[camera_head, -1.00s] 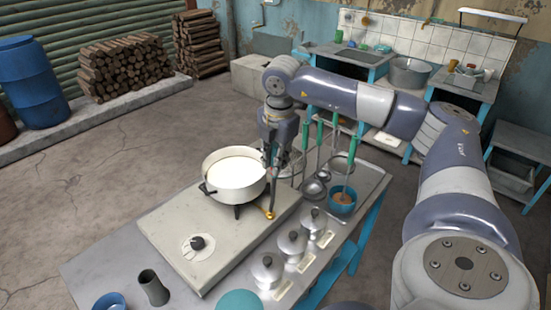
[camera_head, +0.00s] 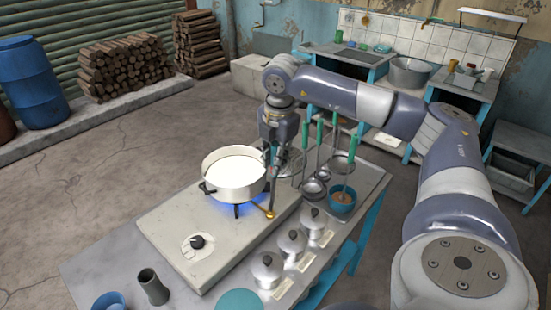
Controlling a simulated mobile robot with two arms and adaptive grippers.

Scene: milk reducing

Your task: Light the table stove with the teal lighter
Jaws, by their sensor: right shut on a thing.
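The table stove (camera_head: 160,222) is a pale slab on the metal table, with a black knob (camera_head: 197,242) at its front. A white pot (camera_head: 234,187) with milk (camera_head: 236,170) stands over the burner. A blue flame (camera_head: 229,209) shows under the pot. My right gripper (camera_head: 276,155) is right of the pot, shut on the teal lighter, whose grip is mostly hidden. The lighter's dark thin stem (camera_head: 272,190) points down beside the pot, its lower end near a brass fitting (camera_head: 265,211) at the stove's right edge. My left gripper is out of view.
Several lidded metal canisters (camera_head: 291,243) stand right of the stove. Ladles and strainers with green handles (camera_head: 320,135) hang or stand behind them, near a teal cup (camera_head: 342,199). A dark cup (camera_head: 153,287) stands at the front left.

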